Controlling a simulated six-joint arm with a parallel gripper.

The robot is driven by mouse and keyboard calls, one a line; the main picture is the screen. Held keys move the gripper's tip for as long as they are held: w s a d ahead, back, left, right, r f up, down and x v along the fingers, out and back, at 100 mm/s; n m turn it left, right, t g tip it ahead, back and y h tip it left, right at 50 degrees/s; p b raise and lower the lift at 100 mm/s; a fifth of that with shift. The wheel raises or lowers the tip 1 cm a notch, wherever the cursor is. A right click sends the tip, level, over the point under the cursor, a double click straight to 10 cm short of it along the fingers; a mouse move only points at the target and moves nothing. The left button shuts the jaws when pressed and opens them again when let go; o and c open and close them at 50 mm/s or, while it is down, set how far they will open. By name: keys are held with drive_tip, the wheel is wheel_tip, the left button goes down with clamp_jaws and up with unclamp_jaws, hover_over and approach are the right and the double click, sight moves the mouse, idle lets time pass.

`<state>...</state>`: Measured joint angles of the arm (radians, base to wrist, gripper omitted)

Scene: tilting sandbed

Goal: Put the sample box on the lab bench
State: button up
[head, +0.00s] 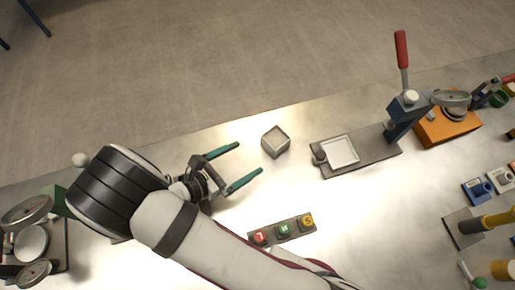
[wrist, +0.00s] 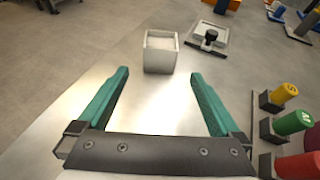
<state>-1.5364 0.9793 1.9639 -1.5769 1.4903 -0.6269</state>
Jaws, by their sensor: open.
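The likely sample box is a small grey box (head: 275,142) with a pale top, standing on the metal lab bench (head: 225,225). It also shows in the wrist view (wrist: 160,52), straight ahead of the fingertips. My gripper (head: 250,162) has green fingers spread wide apart with nothing between them. It is to the left of the box, pointing toward it, with a short gap between fingertips and box. In the wrist view my gripper (wrist: 160,82) frames bare bench between its fingers.
A plate with a white square tray (head: 340,151) and a red-handled lever press (head: 402,95) stands right of the box. A strip of red, green and yellow buttons (head: 283,230) lies in front. An orange block (head: 447,127) stands further right. Bench between gripper and box is clear.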

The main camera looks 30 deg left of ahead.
drive_tip(key=shift+s+a+r, duration=0.15)
drive_tip(key=shift+s+r, duration=0.05)
drive_tip(key=shift+s, duration=0.25)
drive_tip(key=w+d+r+m+g+h, duration=0.2)
drive_tip(key=d+r+m+g, duration=0.3)
drive_tip(key=d+m, duration=0.3)
drive_tip(key=w+d+r+m+g+h, duration=0.1)
drive_tip(key=d+r+m+g+h, duration=0.1)
drive_tip(key=d+r+m+g, duration=0.45)
drive_tip(key=s+d+r+m+y, duration=0.2)
drive_tip(key=s+d+m+y, duration=0.2)
drive_tip(key=m, duration=0.7)
drive_tip(key=s+d+r+m+g+y, duration=0.1)
drive_tip(key=s+d+r+m+y, duration=0.2)
drive_tip(key=m, duration=0.8)
drive_tip(key=s+d+y, duration=0.2)
drive_tip(key=y, duration=0.1)
drive_tip(key=shift+s+d+m+y, duration=0.2)
drive_tip(key=shift+s+m+y, duration=0.15)
drive_tip(key=shift+y, duration=0.05)
